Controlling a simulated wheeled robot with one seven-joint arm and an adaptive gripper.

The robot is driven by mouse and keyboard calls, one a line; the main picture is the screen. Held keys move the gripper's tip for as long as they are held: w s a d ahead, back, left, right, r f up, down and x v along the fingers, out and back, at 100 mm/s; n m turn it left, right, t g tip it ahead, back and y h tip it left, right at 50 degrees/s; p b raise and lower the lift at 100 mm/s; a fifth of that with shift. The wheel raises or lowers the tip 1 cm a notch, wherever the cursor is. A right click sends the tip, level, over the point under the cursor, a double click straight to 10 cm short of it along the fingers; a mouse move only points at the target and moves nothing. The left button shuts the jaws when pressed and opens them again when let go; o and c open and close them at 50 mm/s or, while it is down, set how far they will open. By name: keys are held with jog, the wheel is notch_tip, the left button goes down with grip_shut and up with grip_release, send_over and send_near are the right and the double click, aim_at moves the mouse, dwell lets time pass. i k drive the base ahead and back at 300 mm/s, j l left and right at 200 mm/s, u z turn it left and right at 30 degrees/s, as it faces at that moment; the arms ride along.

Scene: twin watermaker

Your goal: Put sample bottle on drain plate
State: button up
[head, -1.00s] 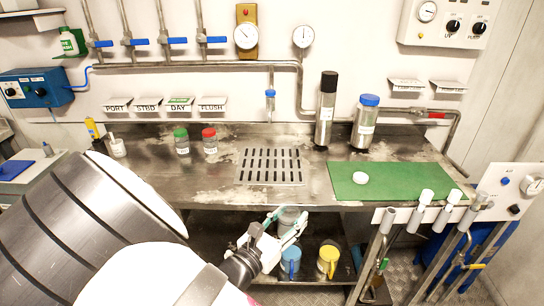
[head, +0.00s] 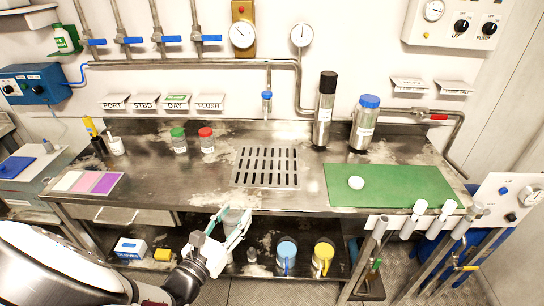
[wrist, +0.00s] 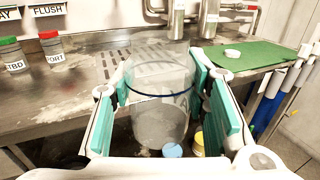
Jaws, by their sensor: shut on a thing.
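My gripper (head: 228,227) is in front of the bench's front edge, below and to the left of the drain plate. It is shut on a clear, wide bottle (wrist: 160,97) with a dark blue ring around it. The bottle also shows between the fingers in the head view (head: 233,219). It looks upright, with a greyish lower part. The drain plate (head: 267,166) is a grey slotted plate in the middle of the bench top. In the wrist view the plate (wrist: 122,62) lies beyond the bottle, which partly hides it. Nothing stands on the plate.
A green-capped jar (head: 179,140) and a red-capped jar (head: 207,140) stand left of the plate. A black-capped cylinder (head: 325,110) and a blue-capped bottle (head: 364,123) stand behind it, to the right. A green mat (head: 400,186) lies right. Blue (head: 286,255) and yellow (head: 323,257) mugs stand below.

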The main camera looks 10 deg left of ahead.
aim_at(266, 164)
jog(key=i+l, duration=0.15)
jog(key=i, duration=0.55)
jog(key=i+j+z, duration=0.15)
jog(key=j, duration=0.25)
jog(key=i, duration=0.05)
